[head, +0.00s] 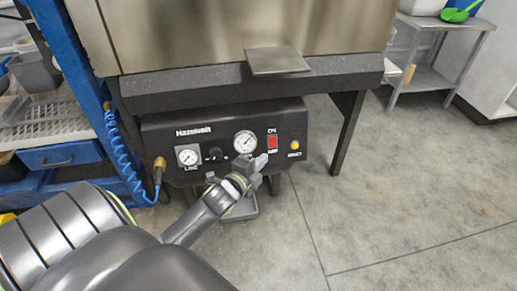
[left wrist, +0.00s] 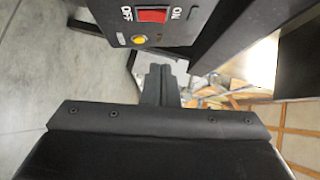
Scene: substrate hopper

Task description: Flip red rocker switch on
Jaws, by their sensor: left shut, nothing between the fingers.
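The red rocker switch (head: 272,142) sits on the front of the black control panel (head: 217,130), between ON and OFF labels, right of the larger gauge. In the left wrist view the red switch (left wrist: 152,15) is at the top of the picture, with the yellow button (left wrist: 139,39) beside it. My left gripper (head: 262,162) is shut and empty, just below and slightly left of the switch in the head view. In the left wrist view its closed fingers (left wrist: 160,72) point toward the panel, apart from the switch in the picture. I cannot tell which way the rocker is tipped. My right gripper is not in view.
Two gauges (head: 187,156) (head: 246,141) and a black knob (head: 215,153) are on the panel. A blue coiled hose (head: 122,155) hangs at its left. A dark hopper leg (head: 348,132) stands right of the panel. The floor at the right is clear.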

